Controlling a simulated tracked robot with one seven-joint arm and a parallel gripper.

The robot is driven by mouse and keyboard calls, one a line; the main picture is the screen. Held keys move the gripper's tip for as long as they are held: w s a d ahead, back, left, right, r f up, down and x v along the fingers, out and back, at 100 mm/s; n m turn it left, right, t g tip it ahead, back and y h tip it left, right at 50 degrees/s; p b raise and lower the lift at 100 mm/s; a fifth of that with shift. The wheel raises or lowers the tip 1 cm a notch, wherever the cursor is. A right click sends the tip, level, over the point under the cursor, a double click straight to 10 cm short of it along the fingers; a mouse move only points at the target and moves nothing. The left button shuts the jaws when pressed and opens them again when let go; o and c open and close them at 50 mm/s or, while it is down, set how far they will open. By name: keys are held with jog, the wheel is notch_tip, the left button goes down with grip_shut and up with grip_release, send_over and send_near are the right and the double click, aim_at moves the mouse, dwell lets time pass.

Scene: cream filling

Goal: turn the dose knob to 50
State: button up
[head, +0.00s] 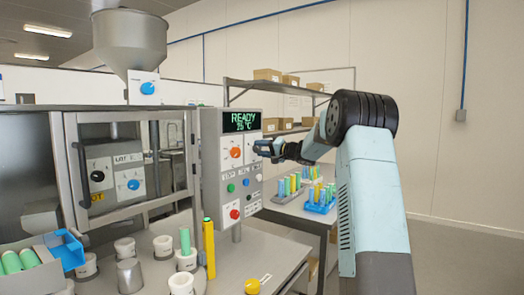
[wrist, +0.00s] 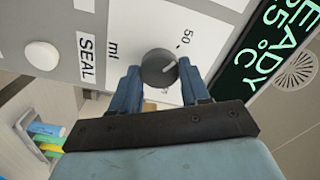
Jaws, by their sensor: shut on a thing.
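The dose knob (wrist: 158,68) is a dark grey round knob on a white panel plate, marked "ml" and "50". My gripper (wrist: 159,76) is shut on the knob, with one blue finger on each side. In the head view my gripper (head: 266,148) reaches the panel from the right and hides the knob.
Racks with coloured tubes (head: 318,207) stand on a bench behind. Cups and a yellow tube (head: 209,248) stand on the front table.

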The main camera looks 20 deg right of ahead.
jog(key=shift+f+n, duration=0.3)
jog(key=shift+n, duration=0.1)
jog(key=o, duration=0.8)
jog(key=shift+o, duration=1.3)
jog(key=shift+r, duration=0.15)
jog(key=v, duration=1.3)
jog(key=shift+s+d, duration=0.3)
